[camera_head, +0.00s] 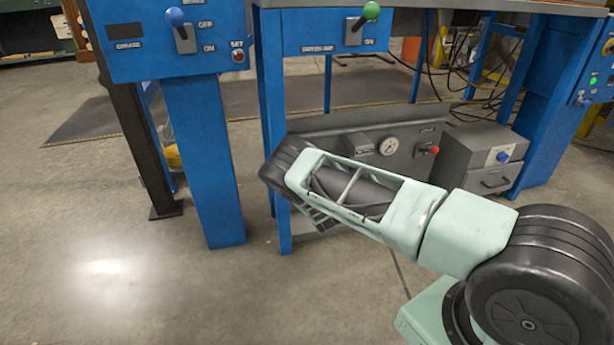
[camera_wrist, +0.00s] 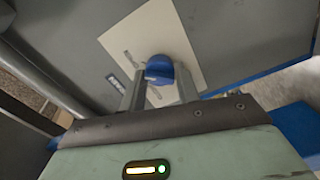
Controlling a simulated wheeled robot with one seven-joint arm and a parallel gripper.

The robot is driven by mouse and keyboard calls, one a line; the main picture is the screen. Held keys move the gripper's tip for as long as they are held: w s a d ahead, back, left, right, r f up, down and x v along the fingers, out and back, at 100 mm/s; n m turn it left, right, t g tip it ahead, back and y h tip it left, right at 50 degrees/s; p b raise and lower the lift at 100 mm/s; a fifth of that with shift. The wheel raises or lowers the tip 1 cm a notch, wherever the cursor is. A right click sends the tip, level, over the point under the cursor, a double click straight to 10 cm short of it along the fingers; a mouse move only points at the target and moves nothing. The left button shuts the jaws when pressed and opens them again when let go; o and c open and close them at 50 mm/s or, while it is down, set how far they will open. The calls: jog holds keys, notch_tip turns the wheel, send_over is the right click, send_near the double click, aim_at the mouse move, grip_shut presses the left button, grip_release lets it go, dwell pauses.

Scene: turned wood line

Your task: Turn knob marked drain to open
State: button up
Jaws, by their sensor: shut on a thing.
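In the wrist view a blue knob (camera_wrist: 158,67) sits on a cream plate (camera_wrist: 180,38) fixed to a grey panel. My gripper (camera_wrist: 160,80) has one finger on each side of the knob and is shut on it. Small lettering shows on the plate and near its edge, but it is too blurred to read, and the knob's pointing direction is unclear. In the head view my arm reaches to the lower front of the grey unit (camera_head: 409,154). The gripped knob and my fingers are hidden there behind my arm.
The grey unit carries a round gauge (camera_head: 388,146) and a red knob (camera_head: 434,149). A smaller grey box (camera_head: 480,158) with another blue knob stands to its right. Blue posts (camera_head: 206,160) and lever panels (camera_head: 325,33) stand close by. The floor at left is clear.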

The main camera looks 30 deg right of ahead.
jog(key=shift+m, duration=0.4)
jog(key=o, duration=1)
jog(key=shift+s, duration=0.1)
jog(key=p+v, duration=0.7)
jog(key=v, duration=1)
jog(key=shift+s+a+p, duration=0.1)
jog(key=shift+s+p, duration=0.1)
jog(key=shift+p, duration=0.2)
